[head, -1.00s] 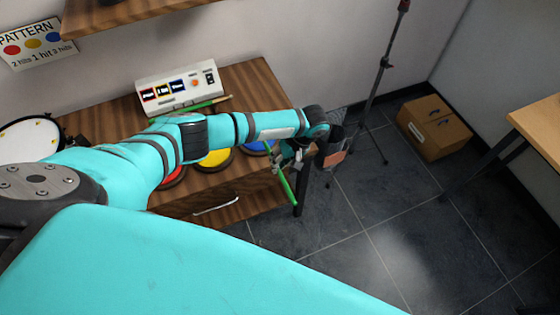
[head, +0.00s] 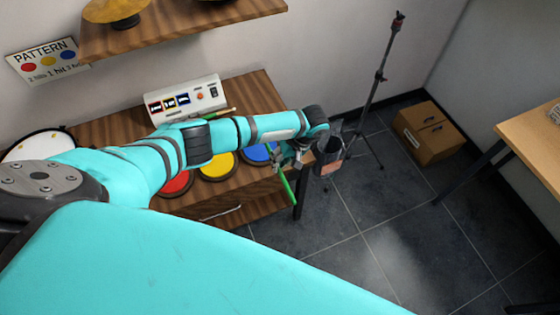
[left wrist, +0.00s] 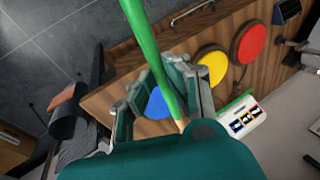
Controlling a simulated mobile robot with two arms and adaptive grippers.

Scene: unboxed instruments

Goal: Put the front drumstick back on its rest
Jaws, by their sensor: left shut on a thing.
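My left gripper (head: 288,158) is shut on the front drumstick (head: 288,189), a green stick that slants down past the front right corner of the wooden cabinet (head: 240,92). In the left wrist view the drumstick (left wrist: 148,43) runs up from between the fingers of the gripper (left wrist: 166,92), with a pale wooden part at its lower end. Another green drumstick (head: 222,113) lies at the back, in front of the white control box (head: 187,99); my arm partly hides it. I cannot make out the rest for the held stick. My right gripper is not in view.
Red (head: 174,183), yellow (head: 217,165) and blue (head: 258,152) pads line the cabinet's front. A white drum (head: 40,146) is at left, a shelf (head: 190,25) above. A stand (head: 373,100) and cardboard box (head: 430,132) are on the floor at right.

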